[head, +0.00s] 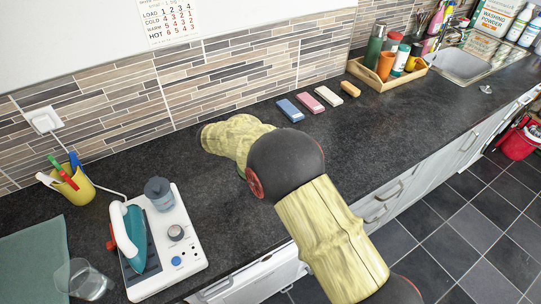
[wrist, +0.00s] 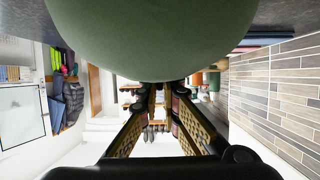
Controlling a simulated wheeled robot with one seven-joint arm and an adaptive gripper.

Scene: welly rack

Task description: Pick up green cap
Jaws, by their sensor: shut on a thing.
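The green cap (wrist: 165,38) is a large, smooth, rounded green shape filling the top middle of the wrist view, very close to the camera. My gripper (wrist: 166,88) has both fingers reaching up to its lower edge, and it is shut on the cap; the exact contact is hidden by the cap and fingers. In the head view my arm hides the gripper and nearly all of the cap. Only a thin sliver of green (head: 241,173) shows beside my arm, above the dark worktop.
On the worktop (head: 130,165) stand a white ironing unit (head: 190,255), a glass (head: 85,280), a yellow pen cup (head: 72,190), blue (head: 291,110) and pink (head: 312,103) blocks, and a wooden tray (head: 385,84) of bottles. A sink (head: 466,64) lies far right.

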